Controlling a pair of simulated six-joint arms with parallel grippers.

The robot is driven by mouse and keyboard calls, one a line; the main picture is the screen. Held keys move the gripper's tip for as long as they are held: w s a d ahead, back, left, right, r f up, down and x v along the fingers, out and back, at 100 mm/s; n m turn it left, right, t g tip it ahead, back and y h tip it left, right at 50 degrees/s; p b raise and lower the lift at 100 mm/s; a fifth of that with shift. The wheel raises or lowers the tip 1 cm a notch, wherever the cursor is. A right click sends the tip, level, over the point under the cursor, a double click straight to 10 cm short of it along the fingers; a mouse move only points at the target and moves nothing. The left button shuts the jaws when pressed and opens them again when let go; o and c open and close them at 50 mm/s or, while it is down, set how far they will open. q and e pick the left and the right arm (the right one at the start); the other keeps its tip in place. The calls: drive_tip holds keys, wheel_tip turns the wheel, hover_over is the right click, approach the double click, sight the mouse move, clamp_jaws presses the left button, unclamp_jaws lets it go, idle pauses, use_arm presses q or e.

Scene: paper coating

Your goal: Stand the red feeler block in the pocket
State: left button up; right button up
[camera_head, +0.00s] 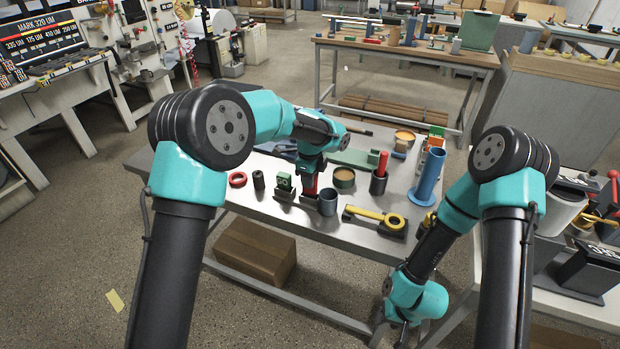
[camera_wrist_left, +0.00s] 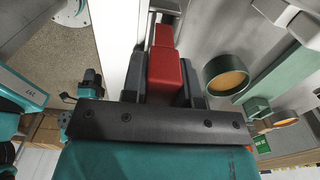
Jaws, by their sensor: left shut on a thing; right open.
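My left gripper (camera_head: 311,178) is over the metal table and shut on the red feeler block (camera_head: 311,186). The red block (camera_wrist_left: 166,72) also shows between the two dark fingers of the left gripper (camera_wrist_left: 160,85) in the left wrist view. In the head view the block hangs upright, its lower end close to a dark base (camera_head: 309,200). Whether it touches or enters a pocket there I cannot tell. A green block (camera_head: 284,182) stands in a dark holder just left of it. My right gripper (camera_head: 405,326) is low at the table's front right, empty and open.
A blue-grey cup (camera_head: 328,201) stands close right of the red block. A yellow ring-ended tool (camera_head: 377,216), a black cup with a red rod (camera_head: 379,178) and a blue cylinder (camera_head: 429,176) are further right.

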sight(310, 192)
use_arm(q)
drive_tip(key=shift+f, duration=1.85)
idle(0.5)
drive_tip(key=o, duration=1)
drive_tip(key=shift+r, duration=0.1)
wheel_tip(310, 192, up, 17)
drive_tip(key=shift+r, duration=0.15)
idle(0.6)
